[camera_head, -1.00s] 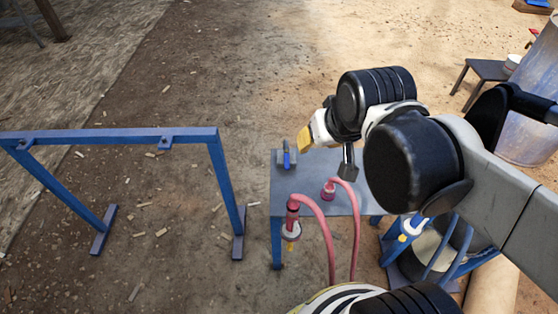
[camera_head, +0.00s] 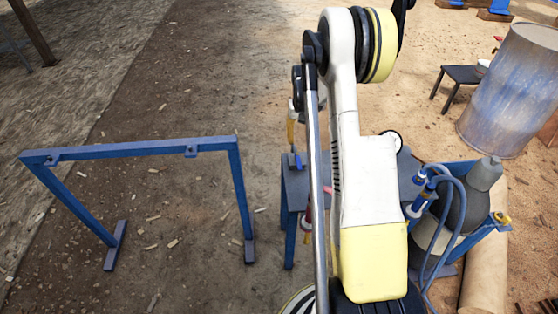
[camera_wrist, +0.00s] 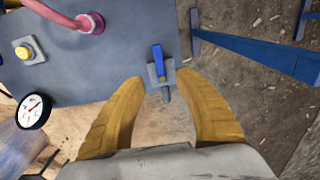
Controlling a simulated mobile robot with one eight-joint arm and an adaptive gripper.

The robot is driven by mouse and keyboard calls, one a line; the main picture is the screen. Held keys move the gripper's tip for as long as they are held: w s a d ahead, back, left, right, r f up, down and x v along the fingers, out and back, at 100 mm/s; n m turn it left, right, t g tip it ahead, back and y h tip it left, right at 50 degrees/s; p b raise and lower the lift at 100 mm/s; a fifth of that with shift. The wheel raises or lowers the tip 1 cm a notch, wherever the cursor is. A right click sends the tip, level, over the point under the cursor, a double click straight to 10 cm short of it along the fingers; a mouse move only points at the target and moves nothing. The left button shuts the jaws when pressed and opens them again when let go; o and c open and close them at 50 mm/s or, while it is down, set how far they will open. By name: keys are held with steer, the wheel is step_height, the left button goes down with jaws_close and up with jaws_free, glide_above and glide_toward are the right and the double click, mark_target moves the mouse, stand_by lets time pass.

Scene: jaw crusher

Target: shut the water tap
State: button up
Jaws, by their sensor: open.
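The water tap has a blue lever handle (camera_wrist: 158,60) on a small grey base at the edge of a grey-topped table (camera_wrist: 105,75). The tap also shows in the head view (camera_head: 294,160), at the table's left end. In the wrist view, my gripper (camera_wrist: 159,78) is open and empty. Its two yellow fingers point toward the tap, one on each side in the picture, and the tap's lower end appears between the fingertips. I see no contact, and the height gap is hard to tell. In the head view my arm hides much of the table.
On the table are a pink hose fitting (camera_wrist: 90,22), a yellow button (camera_wrist: 24,52) and a pressure gauge (camera_wrist: 33,110). A blue frame (camera_head: 120,148) stands left of the table. A grey cylinder (camera_head: 468,195) with blue hoses stands right. Bare ground separates frame and table.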

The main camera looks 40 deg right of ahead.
mark_target(299, 163)
step_height(299, 163, down, 12)
steer(key=b, duration=0.4)
steer(key=shift+d, duration=0.15)
jaws_close()
